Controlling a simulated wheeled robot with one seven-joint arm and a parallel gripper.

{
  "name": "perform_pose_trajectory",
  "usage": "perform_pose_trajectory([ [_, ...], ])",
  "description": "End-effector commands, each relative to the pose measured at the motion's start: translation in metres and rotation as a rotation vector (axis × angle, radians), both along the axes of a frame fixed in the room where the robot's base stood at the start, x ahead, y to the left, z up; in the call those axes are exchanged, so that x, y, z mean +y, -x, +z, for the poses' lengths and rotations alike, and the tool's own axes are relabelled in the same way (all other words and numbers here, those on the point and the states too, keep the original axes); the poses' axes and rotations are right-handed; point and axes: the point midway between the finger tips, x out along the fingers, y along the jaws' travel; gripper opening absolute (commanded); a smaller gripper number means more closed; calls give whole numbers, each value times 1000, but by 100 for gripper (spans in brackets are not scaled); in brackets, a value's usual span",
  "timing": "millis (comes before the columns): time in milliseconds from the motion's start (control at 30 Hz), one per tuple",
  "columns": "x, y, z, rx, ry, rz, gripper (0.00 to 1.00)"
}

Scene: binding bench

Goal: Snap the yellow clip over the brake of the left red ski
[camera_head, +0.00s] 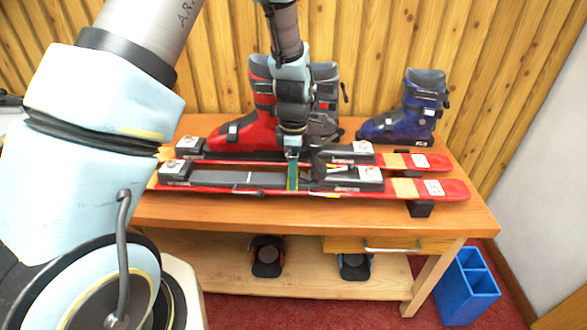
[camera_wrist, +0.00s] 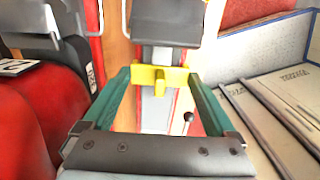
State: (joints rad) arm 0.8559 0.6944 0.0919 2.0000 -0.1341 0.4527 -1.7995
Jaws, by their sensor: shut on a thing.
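Two red skis lie side by side across the bench, the far ski (camera_head: 410,160) behind the near ski (camera_head: 440,190). Both carry black and grey bindings. My gripper (camera_head: 291,178) points down over the middle of the near ski, beside its binding. In the wrist view, my gripper's green fingers (camera_wrist: 158,82) are shut on the yellow clip (camera_wrist: 160,76).
A red boot (camera_head: 235,132) and a dark grey boot (camera_head: 325,125) stand behind the skis. A blue boot (camera_head: 405,115) stands at the back right. A blue bin (camera_head: 466,290) is on the floor. A thin lever with a dark knob (camera_wrist: 188,117) rises close to my right finger.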

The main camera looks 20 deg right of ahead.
Motion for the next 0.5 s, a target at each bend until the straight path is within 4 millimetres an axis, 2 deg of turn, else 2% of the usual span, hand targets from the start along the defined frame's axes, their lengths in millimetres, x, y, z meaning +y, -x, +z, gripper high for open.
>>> perform_pose_trajectory([
  [367,0,0,-2,0,0,0,29],
  [400,0,0,-2,0,0,0,96],
  [433,0,0,-2,0,0,0,99],
  [500,0,0,-2,0,0,0,100],
])
